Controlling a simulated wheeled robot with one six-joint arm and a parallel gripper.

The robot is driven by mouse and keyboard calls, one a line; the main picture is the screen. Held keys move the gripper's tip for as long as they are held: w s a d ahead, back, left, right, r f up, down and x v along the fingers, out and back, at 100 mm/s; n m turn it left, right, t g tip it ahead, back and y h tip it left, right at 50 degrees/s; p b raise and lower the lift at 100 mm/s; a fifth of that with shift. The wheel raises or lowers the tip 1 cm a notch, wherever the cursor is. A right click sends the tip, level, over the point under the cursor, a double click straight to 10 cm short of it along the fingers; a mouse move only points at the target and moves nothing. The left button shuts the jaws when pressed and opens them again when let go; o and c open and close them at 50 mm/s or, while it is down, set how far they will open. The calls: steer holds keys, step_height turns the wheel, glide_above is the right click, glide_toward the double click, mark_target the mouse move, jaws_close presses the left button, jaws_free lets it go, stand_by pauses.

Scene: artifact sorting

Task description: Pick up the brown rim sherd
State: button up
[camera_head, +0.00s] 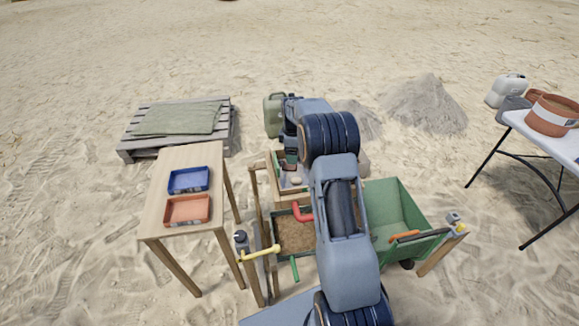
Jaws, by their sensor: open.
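My gripper (290,160) is open and points down over a wooden-framed tray (270,181) behind the sieve. A small reddish-brown patch (291,157) shows right at the fingers; it may be the brown rim sherd, but it is too small to be sure. I cannot tell whether the fingers touch it. A pale pinkish piece (296,181) lies in the tray just in front of the gripper. My arm hides the right part of the tray.
A wooden table (165,215) at left carries a blue tray (188,180) and an orange tray (187,210). A soil-filled sieve (291,237) stands in front, with a green wheelbarrow (395,205) at right. A green jerrycan (273,115) stands behind my gripper.

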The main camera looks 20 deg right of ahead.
steer(key=shift+f+p, duration=0.75)
steer(key=shift+f, duration=1.85)
steer(key=shift+c, duration=0.2)
steer(key=c, duration=0.6)
steer(key=shift+r, duration=0.15)
